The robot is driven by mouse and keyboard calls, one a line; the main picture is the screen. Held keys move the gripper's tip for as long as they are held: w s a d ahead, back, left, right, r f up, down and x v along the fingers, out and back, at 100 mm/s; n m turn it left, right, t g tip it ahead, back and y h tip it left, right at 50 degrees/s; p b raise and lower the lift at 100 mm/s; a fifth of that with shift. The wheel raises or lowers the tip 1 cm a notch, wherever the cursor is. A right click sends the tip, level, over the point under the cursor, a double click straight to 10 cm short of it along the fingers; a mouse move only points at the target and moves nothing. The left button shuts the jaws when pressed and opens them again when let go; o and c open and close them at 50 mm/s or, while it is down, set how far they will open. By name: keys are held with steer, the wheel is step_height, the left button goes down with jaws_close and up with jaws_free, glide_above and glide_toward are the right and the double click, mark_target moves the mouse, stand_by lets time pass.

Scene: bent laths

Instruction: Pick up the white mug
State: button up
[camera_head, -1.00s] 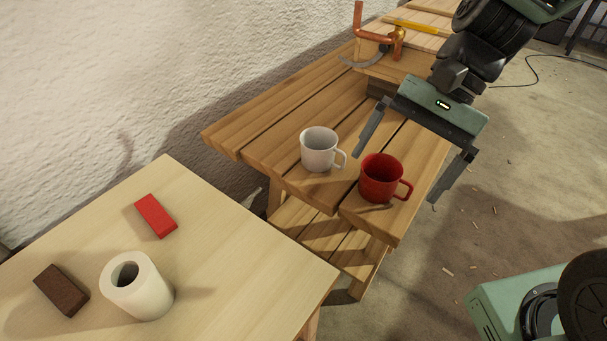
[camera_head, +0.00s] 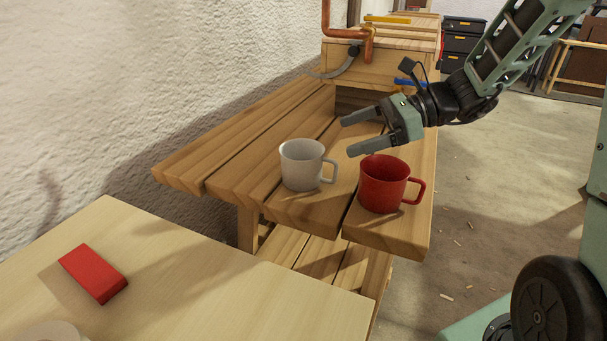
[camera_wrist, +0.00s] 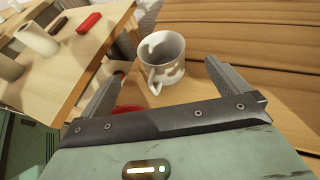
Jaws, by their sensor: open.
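The white mug (camera_head: 302,165) stands upright on the slatted wooden bench (camera_head: 225,150), its handle toward the right in the head view. In the wrist view the white mug (camera_wrist: 160,60) shows ahead of and between my open fingers, apart from them, with its handle turned toward me. My gripper (camera_head: 346,136) is open and empty, above the bench, just behind and to the right of the white mug. It also spans the lower part of the wrist view (camera_wrist: 160,85).
A red mug (camera_head: 384,184) stands close to the right of the white mug, partly hidden under my gripper in the wrist view. A pale table (camera_head: 230,290) with a red block (camera_head: 93,273) is in front. A wooden box (camera_head: 385,62) with copper pipe (camera_head: 345,33) stands behind.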

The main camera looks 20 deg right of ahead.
mark_target(305, 151)
steer(key=b+x, duration=0.1)
steer(key=x, duration=0.6)
steer(key=b+x, duration=0.1)
steer(key=x, duration=0.3)
steer(key=shift+d+f+b, duration=0.1)
steer(key=shift+f+b, duration=0.2)
steer(key=shift+r, duration=0.1)
steer(key=c, duration=1)
